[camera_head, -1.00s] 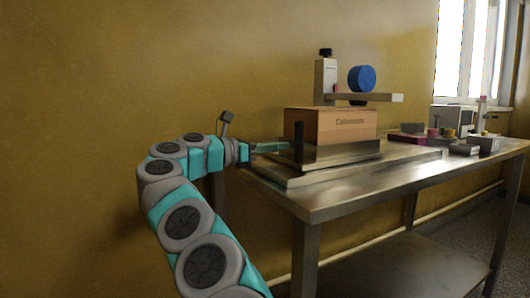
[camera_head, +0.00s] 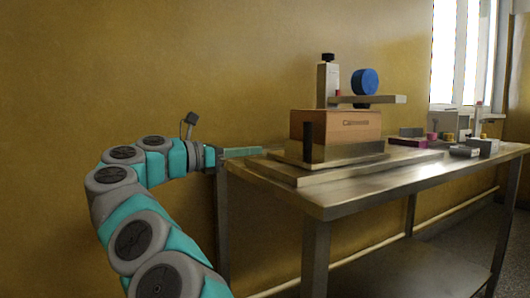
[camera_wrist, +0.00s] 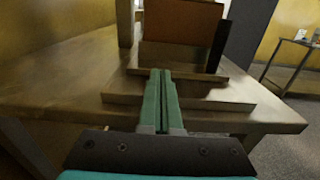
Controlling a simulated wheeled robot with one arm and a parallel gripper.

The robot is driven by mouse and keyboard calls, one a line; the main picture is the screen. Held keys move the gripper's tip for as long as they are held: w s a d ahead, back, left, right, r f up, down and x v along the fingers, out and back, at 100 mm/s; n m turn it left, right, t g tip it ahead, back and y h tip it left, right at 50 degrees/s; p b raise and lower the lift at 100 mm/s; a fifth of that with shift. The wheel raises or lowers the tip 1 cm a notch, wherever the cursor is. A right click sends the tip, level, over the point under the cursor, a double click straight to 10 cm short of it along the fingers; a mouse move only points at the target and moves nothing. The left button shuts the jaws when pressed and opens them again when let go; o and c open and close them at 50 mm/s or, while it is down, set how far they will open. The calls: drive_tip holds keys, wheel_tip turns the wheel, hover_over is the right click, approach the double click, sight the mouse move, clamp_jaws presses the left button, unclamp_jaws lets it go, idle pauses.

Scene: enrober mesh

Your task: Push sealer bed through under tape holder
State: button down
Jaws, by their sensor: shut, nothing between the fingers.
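The sealer bed (camera_head: 350,154) is a metal tray with an upright black post (camera_head: 307,139) at its near left corner. It carries a brown box (camera_head: 345,125) and sits on a flat metal base plate (camera_head: 322,170). The tape holder is a grey column (camera_head: 328,85) with an arm (camera_head: 370,99) reaching right above the box, and a blue roll (camera_head: 365,82) on top. My gripper (camera_head: 258,150) is shut and empty, left of the bed, apart from it. In the wrist view, its teal fingers (camera_wrist: 161,75) point toward the bed (camera_wrist: 190,84) and the box (camera_wrist: 180,20).
The metal table (camera_head: 400,178) extends right, its near part bare. Several small items, including a purple one (camera_head: 407,142) and a grey block (camera_head: 464,152), lie at its right end. A yellow wall stands behind and a window is at the right.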

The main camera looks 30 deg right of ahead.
drive_tip(key=a, duration=0.4)
drive_tip(key=y+p, duration=0.4)
drive_tip(key=p, duration=0.1)
approach(293, 148)
drive_tip(key=x, duration=0.5)
drive_tip(key=shift+f, duration=0.3)
drive_tip(key=shift+w+d+h, duration=0.1)
drive_tip(key=shift+d+h, duration=0.2)
drive_tip(key=shift+d, duration=0.4)
drive_tip(key=shift+d, duration=0.1)
